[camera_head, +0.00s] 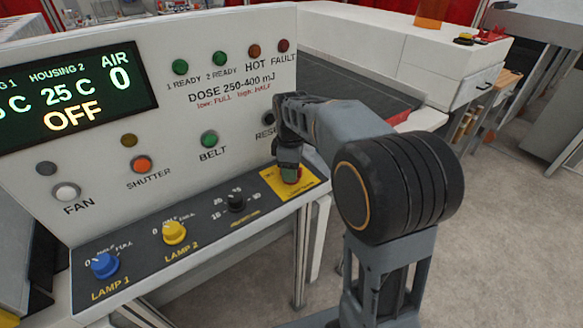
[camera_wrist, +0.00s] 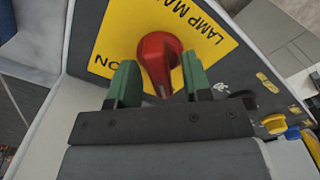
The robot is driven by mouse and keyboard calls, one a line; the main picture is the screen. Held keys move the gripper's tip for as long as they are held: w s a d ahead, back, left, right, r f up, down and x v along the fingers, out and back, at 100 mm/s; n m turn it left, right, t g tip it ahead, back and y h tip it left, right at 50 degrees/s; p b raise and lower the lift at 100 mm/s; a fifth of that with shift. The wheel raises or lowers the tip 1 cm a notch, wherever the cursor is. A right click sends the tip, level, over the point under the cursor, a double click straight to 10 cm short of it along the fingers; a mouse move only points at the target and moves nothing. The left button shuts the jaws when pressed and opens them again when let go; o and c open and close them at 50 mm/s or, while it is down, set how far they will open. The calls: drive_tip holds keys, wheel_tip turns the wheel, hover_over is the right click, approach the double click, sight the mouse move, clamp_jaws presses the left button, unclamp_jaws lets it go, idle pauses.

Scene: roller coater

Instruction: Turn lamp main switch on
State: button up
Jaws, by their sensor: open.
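The lamp main switch (camera_wrist: 156,62) is a red rotary knob on a yellow plate (camera_wrist: 105,38) lettered "LAMP MA…" and "ON". In the wrist view the knob stands between the green fingers of my gripper (camera_wrist: 158,85), with a finger on each side and gaps visible. My gripper is open. In the head view my gripper (camera_head: 290,172) is over the yellow plate (camera_head: 306,181) at the right end of the sloped panel, and my arm and fingers mostly hide the knob.
Yellow lamp 2 knob (camera_head: 174,233), blue lamp 1 knob (camera_head: 104,265) and a black dial (camera_head: 236,203) line the panel to the left. The display (camera_head: 75,95) reads "OFF". The belt button (camera_head: 209,139) is above. Floor (camera_head: 500,240) is open at right.

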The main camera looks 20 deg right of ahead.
clamp_jaws()
drive_tip(key=shift+m, duration=0.3)
drive_tip(key=m, duration=0.4)
drive_tip(key=shift+p, duration=0.4)
drive_tip(key=m, duration=0.4)
drive_tip(key=shift+r+m+p, duration=0.1)
drive_tip(key=shift+m+p, duration=0.2)
drive_tip(key=m, duration=0.8)
drive_tip(key=shift+p, duration=0.4)
drive_tip(key=shift+m, duration=0.5)
